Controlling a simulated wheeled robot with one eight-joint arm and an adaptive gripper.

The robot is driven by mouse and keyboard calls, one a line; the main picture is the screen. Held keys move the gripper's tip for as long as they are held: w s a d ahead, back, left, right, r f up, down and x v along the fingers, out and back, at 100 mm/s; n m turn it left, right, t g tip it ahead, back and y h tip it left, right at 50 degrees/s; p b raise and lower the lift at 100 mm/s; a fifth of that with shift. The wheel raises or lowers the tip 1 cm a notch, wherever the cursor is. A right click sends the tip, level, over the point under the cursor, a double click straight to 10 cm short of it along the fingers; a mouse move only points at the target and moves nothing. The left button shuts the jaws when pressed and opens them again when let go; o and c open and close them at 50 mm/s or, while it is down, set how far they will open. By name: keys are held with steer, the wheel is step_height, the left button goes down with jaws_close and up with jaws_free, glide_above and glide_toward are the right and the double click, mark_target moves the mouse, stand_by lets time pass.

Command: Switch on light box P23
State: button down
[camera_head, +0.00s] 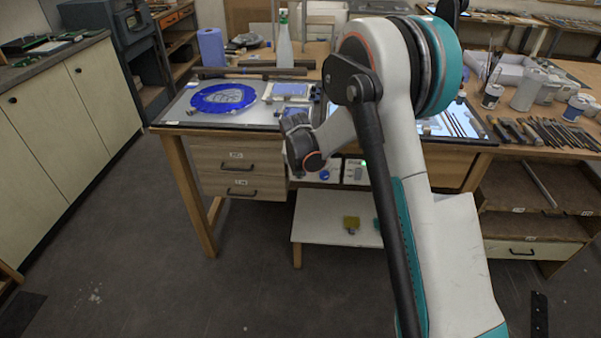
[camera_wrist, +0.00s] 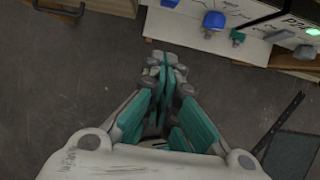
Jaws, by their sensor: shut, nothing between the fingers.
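Two small white control boxes hang under the front edge of the worktable: the left box (camera_head: 325,177) has a blue knob, and the right box (camera_head: 355,172) has a green glow at its top. In the wrist view, a white box (camera_wrist: 275,14) at the top right bears a label beginning with P2, its last character unclear, and a lit green button (camera_wrist: 312,32). A blue knob (camera_wrist: 213,20) and a small green knob (camera_wrist: 238,36) show left of it. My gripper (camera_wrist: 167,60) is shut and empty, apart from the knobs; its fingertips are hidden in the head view.
The worktable holds a blue round glass piece (camera_head: 224,97) on a pale panel at left and a lit panel (camera_head: 458,122) with rods at right. Floor in front is open.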

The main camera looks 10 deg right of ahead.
steer(key=w+d+f+b, duration=0.2)
steer(key=w+f+b, duration=0.2)
steer(key=w+f, duration=0.3)
steer(key=shift+w+d+f, duration=0.15)
steer(key=shift+d+f, duration=0.05)
steer(key=shift+f, duration=0.35)
steer(key=shift+w+a, duration=0.1)
steer(key=shift+a, duration=0.05)
